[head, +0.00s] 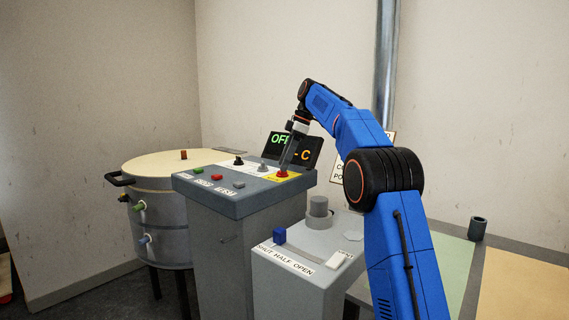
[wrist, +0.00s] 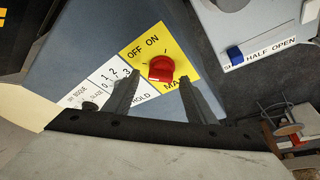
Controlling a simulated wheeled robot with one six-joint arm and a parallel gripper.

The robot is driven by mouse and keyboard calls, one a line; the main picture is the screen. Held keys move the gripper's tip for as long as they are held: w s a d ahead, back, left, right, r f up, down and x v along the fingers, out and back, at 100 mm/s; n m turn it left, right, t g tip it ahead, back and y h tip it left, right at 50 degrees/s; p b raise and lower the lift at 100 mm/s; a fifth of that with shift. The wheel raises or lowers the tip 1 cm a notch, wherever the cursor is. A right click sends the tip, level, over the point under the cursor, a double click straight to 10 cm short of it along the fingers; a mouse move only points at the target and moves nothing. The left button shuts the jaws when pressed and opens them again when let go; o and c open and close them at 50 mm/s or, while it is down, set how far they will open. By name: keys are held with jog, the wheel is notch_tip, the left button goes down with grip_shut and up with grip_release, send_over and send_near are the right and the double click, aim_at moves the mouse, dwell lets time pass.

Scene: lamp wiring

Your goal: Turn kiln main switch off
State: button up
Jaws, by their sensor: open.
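The kiln main switch is a red knob (wrist: 161,68) on a yellow plate (wrist: 168,40) marked OFF and ON, with more lettering partly hidden below. In the head view the red knob (head: 282,174) sits at the right of the grey control box top (head: 230,197). My gripper (head: 287,168) points down over it from above. In the wrist view my open gripper (wrist: 159,82) has one finger on each side of the knob. I cannot tell whether they touch it. Which mark the knob points to is unclear.
A dark display (head: 306,150) behind the knob shows green OFF and orange C, partly covered by my gripper. Green and red buttons and two other knobs share the box top. The round kiln (head: 165,215) stands left. A lower grey box (head: 300,283) with a blue slider (head: 279,236) stands in front.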

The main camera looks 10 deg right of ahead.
jog(key=v, duration=0.6)
jog(key=shift+d+r, duration=0.2)
jog(key=shift+r, duration=0.1)
jog(key=shift+s, duration=0.1)
